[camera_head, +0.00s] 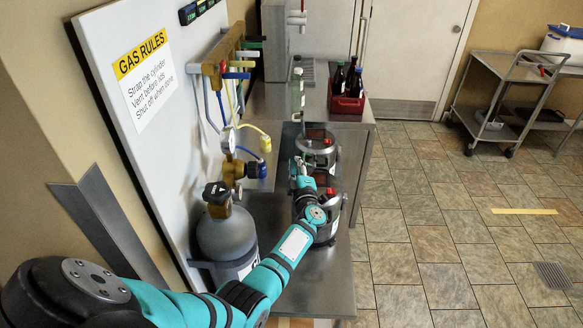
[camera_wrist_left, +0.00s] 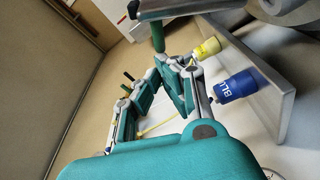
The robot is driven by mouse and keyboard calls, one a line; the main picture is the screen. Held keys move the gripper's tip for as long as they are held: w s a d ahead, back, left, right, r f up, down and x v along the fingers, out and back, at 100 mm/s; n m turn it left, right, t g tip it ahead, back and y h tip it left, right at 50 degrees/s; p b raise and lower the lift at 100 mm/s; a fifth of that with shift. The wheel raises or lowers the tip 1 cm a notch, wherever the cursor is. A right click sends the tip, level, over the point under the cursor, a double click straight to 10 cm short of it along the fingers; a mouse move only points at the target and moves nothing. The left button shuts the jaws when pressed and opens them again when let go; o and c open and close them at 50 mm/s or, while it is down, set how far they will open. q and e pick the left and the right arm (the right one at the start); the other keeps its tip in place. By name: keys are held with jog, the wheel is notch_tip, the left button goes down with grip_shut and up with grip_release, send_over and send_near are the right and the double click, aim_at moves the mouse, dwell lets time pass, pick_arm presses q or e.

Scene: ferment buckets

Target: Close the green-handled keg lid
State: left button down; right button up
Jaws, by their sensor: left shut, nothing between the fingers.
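Two metal kegs stand one behind the other on the steel bench. The far keg (camera_head: 318,152) shows a round steel top with a small red part. The near keg (camera_head: 327,232) is largely hidden by my left arm, so I cannot tell its lid's state. My left gripper (camera_head: 298,166) is shut and empty, at the left side of the kegs. In the left wrist view a dark green handle (camera_wrist_left: 158,38) hangs below a grey bar, close to the fingertips of my left gripper (camera_wrist_left: 170,62); contact is unclear. My right gripper is not in view.
A yellow coupling (camera_head: 265,143) and a blue coupling (camera_head: 265,171) hang left of the kegs. A gas cylinder (camera_head: 226,235) stands by the white board. A red crate of bottles (camera_head: 347,105) sits behind the kegs.

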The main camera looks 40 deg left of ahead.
aim_at(314, 167)
pick_arm(q)
jog(key=w+d+m, duration=0.1)
jog(key=m, duration=0.1)
jog(key=d+m+t+b, duration=0.1)
jog(key=m, duration=0.1)
jog(key=w+d+m+b, duration=0.1)
jog(key=d+m, duration=0.1)
jog(key=shift+w+d+f, duration=0.1)
jog(key=shift+w+f, duration=0.2)
jog(key=shift+f, duration=0.1)
jog(key=d+m+b, duration=0.1)
jog(key=m, duration=0.1)
jog(key=w+d+f+m+t+b, duration=0.1)
jog(key=m, duration=0.1)
jog(key=shift+w+d+f+h+b, duration=0.1)
jog(key=shift+w+f+h+b, duration=0.1)
jog(key=shift+h+b, duration=0.2)
jog(key=shift+w+d+f+b, duration=0.2)
jog(key=shift+d+f+b, duration=0.05)
jog(key=shift+d+b, duration=0.15)
jog(key=shift+r, duration=0.15)
